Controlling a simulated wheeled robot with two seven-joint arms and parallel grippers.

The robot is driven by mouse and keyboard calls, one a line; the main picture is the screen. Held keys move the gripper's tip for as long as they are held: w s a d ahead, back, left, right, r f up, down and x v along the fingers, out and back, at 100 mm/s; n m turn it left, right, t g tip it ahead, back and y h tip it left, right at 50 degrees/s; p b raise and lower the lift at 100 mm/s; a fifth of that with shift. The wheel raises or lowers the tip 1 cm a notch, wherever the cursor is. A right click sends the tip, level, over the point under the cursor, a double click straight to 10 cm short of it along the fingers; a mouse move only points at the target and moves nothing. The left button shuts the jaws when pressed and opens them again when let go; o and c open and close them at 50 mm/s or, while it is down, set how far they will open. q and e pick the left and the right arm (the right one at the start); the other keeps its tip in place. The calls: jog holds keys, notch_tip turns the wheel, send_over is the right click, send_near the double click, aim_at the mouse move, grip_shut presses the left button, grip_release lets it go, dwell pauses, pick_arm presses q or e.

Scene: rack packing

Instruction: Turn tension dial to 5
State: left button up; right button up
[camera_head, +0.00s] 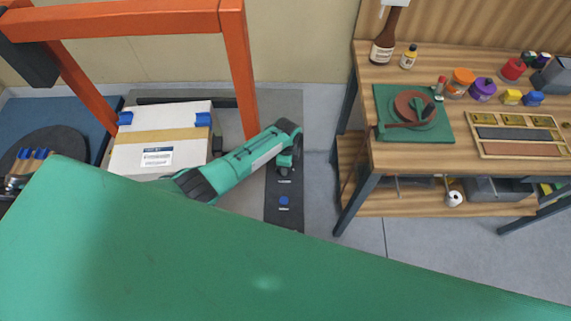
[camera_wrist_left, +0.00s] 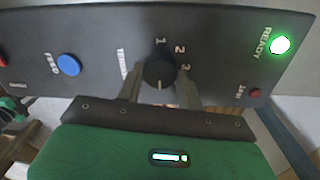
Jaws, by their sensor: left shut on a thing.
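The tension dial (camera_wrist_left: 159,72) is a round black knob on the dark control panel (camera_wrist_left: 215,45). In the left wrist view, the numerals 1, 2 and 3 show above and to the right of it. Any further numerals are hidden. A pale mark shows on the dial's lower part in that view. My left gripper (camera_wrist_left: 159,84) has one finger on each side of the dial and is shut on it. In the head view, my left gripper (camera_head: 285,168) is over the panel (camera_head: 284,217) and hides the dial. My right gripper is not in view.
An orange arch (camera_head: 238,75) stands over a white carton (camera_head: 155,135). A wooden workbench (camera_head: 400,157) stands to the right.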

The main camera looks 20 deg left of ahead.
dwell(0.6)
pick_arm(q)
jog(key=o, duration=1)
jog(key=shift+r, duration=0.1)
notch_tip(320, 180, up, 14)
jog(key=b, duration=0.1)
jog(key=shift+w+f, duration=0.2)
jog(key=shift+w, duration=0.25)
